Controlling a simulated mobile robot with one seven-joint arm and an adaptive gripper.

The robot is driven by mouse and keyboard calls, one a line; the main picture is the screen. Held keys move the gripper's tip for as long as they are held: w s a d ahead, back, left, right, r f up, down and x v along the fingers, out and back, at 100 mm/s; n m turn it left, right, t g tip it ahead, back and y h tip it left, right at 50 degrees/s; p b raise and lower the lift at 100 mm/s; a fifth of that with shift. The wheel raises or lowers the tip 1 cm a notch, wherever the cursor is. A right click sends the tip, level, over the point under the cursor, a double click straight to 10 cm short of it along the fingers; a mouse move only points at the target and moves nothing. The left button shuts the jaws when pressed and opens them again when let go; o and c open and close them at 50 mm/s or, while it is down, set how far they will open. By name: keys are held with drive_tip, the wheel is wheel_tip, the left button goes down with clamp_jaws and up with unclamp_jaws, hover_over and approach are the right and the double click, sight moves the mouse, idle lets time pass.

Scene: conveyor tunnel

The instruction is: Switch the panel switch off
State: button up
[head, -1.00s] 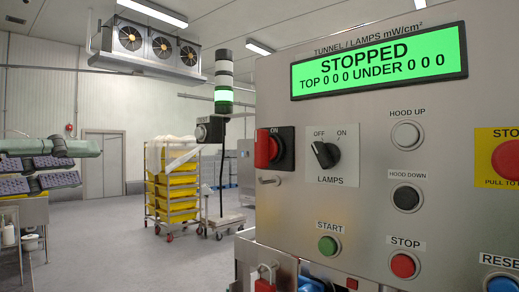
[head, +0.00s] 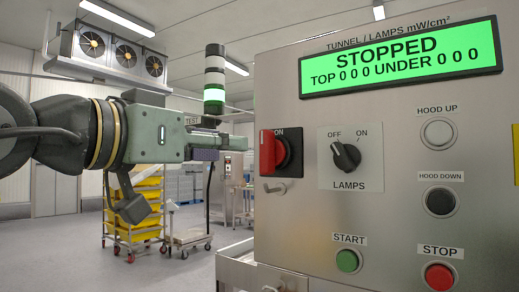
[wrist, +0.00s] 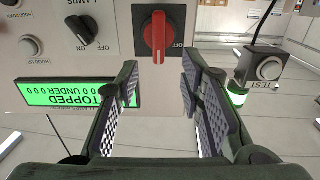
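The panel switch is a red rotary handle (head: 268,151) on a black plate, on the left side of the steel control panel. It also shows at the top of the wrist view (wrist: 158,38), where the picture is upside down. The handle stands upright, in line with the ON mark; OFF is at its side. My gripper (head: 230,143) reaches in from the left and points at the panel, left of the switch. In the wrist view my gripper (wrist: 158,75) is open and empty. The handle lies ahead between the fingers, apart from them.
The panel has a green STOPPED display (head: 399,58), a LAMPS selector (head: 346,156), HOOD buttons, START (head: 347,260) and STOP (head: 438,276). A small hasp sits below the switch. A TEST box (wrist: 268,68) and a light tower (head: 214,80) stand beyond.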

sight(262, 147)
drive_tip(key=p+x, duration=0.2)
drive_tip(key=x, duration=0.6)
drive_tip(key=shift+w+d+r, duration=0.1)
drive_tip(key=shift+w+d, duration=0.1)
drive_tip(key=shift+d, duration=0.1)
drive_tip(key=shift+w+d, duration=0.35)
drive_tip(key=shift+w, duration=0.25)
drive_tip(key=shift+c, duration=0.4)
clamp_jaws()
